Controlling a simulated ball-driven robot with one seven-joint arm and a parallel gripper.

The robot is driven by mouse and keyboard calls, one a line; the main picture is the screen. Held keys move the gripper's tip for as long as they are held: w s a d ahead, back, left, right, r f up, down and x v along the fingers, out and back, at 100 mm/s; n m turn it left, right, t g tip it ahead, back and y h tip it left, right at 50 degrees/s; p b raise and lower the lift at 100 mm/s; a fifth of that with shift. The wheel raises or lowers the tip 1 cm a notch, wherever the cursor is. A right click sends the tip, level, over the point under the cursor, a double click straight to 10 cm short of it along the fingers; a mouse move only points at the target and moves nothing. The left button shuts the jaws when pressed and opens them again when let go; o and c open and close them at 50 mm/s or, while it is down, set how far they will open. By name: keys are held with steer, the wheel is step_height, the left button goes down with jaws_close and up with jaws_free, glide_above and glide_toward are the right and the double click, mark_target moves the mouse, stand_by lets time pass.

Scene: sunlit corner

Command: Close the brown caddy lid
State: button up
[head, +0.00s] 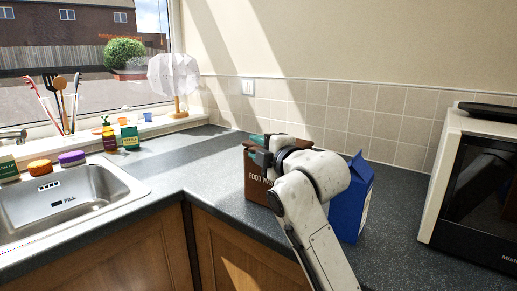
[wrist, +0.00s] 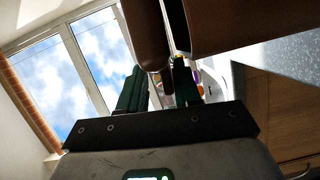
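The brown caddy (head: 257,190), lettered "FOOD", stands on the dark worktop, largely hidden behind my arm. In the wrist view its brown body (wrist: 245,25) fills the top right. Its brown lid (wrist: 146,35) shows beside it, with a dark gap between them, so the lid looks ajar.
A blue carton (head: 350,200) stands close right of my arm. A microwave (head: 475,185) is at the far right. The sink (head: 75,200), with sponges (head: 72,157) and bottles (head: 109,138) behind, is at left. Worktop left of the caddy is clear.

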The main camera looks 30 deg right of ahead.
steer(key=shift+r, duration=0.1)
step_height(320, 180, up, 4)
steer(key=p, duration=0.3)
steer(key=shift+s, duration=0.1)
steer(key=s+a+r+p, duration=0.1)
steer(key=s+r+p, duration=0.7)
steer(key=s, duration=0.5)
steer(key=shift+s+a+r+p, duration=0.35)
steer(key=shift+r+p, duration=0.05)
